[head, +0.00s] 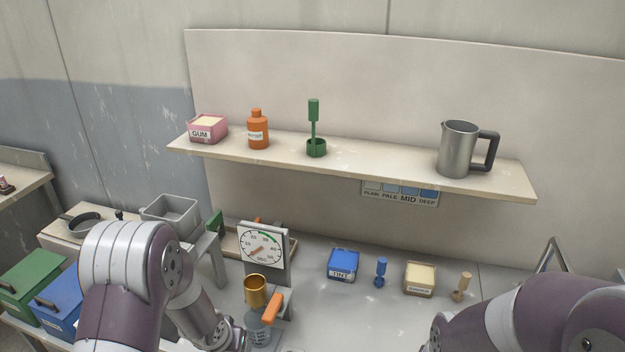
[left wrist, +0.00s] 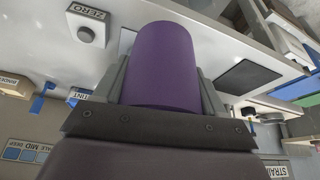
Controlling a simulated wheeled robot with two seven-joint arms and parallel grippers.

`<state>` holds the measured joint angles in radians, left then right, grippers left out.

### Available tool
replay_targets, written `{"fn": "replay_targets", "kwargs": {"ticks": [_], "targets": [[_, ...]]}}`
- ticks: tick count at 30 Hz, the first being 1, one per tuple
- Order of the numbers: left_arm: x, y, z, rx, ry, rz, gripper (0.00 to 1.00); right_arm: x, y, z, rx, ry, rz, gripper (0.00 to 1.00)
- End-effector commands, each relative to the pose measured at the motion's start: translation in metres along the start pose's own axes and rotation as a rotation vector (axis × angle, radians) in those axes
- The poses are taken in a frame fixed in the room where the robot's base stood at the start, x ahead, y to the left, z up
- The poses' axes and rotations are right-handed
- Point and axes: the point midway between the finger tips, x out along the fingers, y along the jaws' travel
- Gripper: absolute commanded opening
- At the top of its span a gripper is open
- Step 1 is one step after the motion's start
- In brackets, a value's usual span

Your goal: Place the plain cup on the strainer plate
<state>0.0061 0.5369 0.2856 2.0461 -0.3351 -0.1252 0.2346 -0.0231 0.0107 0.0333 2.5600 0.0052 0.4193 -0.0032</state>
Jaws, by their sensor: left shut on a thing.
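My left gripper (left wrist: 163,85) is shut on a smooth purple cylinder (left wrist: 163,62) in the left wrist view, with one finger on each side. I cannot tell for sure that this is the plain cup. In the head view my left arm comes down at the lower left, and the gripper and the purple cylinder do not show clearly. A label reading "STRAIN" (left wrist: 277,172) shows at the bottom right of the left wrist view; I cannot make out the strainer plate itself. My right arm is at the lower right of the head view, its gripper out of frame.
A dial gauge (head: 262,246) stands behind a brass cup (head: 256,290) and an orange handle (head: 271,308). A blue TINT box (head: 343,264) and a cream box (head: 420,279) sit further right. The shelf (head: 350,172) above holds a metal jug (head: 459,150).

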Motion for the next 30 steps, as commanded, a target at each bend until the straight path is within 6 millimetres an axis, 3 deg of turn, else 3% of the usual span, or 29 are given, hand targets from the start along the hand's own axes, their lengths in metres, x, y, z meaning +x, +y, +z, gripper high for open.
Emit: {"fn": "replay_targets", "kwargs": {"ticks": [9, 20, 30], "targets": [[0.008, -0.004, 0.025, -0.092, -0.001, -0.04, 0.4, 0.0, 0.0, 0.0, 0.0, 0.0, 0.0, 0.43], [0.009, -0.004, 0.026, -0.092, 0.0, -0.039, 0.4, 0.0, 0.0, 0.0, 0.0, 0.0, 0.0, 0.43], [-0.07, -0.004, -0.007, -0.092, 0.0, -0.039, 0.4, -0.084, 0.0, -0.01, 0.0, 0.001, 0.0, 0.43]]}}
